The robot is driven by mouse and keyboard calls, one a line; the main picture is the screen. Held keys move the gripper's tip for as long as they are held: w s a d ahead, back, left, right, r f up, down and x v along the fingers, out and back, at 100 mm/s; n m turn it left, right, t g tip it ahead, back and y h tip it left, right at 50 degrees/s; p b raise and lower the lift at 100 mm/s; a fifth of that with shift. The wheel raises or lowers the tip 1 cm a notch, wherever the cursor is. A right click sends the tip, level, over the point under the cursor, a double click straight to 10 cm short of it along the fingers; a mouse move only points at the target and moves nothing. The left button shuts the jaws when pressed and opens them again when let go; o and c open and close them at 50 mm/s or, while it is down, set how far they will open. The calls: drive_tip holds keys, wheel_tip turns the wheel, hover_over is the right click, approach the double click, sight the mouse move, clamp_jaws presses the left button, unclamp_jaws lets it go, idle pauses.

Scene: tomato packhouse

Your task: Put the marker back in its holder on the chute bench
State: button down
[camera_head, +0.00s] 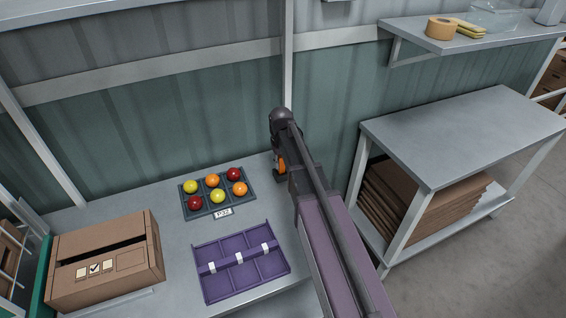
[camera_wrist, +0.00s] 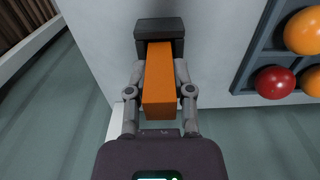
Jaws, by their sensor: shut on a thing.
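The orange marker (camera_wrist: 160,80) is a block-shaped piece held between the two fingers of my gripper (camera_wrist: 159,76) in the wrist view. Its far end meets a dark holder (camera_wrist: 160,27) on the bench; I cannot tell whether it is inside the holder or just over it. In the head view, a bit of the orange marker (camera_head: 281,165) shows beside my arm at the right end of the chute bench (camera_head: 178,238), by the wall. The dark holder (camera_head: 279,177) is just below it, mostly hidden by my arm. My fingers are shut on the marker's sides.
A dark tray (camera_head: 222,202) with several red, orange and yellow tomatoes lies left of my gripper. A purple divided tray (camera_head: 213,285) lies nearer, with a cardboard box (camera_head: 105,262) at left. A separate grey table (camera_head: 465,135) stands right, beyond a gap.

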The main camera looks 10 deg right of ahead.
drive_tip(key=shift+f, duration=0.25)
drive_tip(key=shift+c, duration=2.1)
unclamp_jaws()
drive_tip(key=c, duration=0.3)
drive_tip(key=shift+s, duration=0.1)
drive_tip(key=shift+r, duration=0.1)
drive_tip(key=shift+r+p, duration=3.35)
drive_tip(key=shift+r, duration=0.15)
drive_tip(key=s, duration=0.6)
drive_tip(key=s+m, duration=0.1)
drive_tip(key=s, duration=0.6)
drive_tip(key=s+m, duration=0.1)
drive_tip(key=s, duration=0.6)
drive_tip(key=shift+d, duration=0.35)
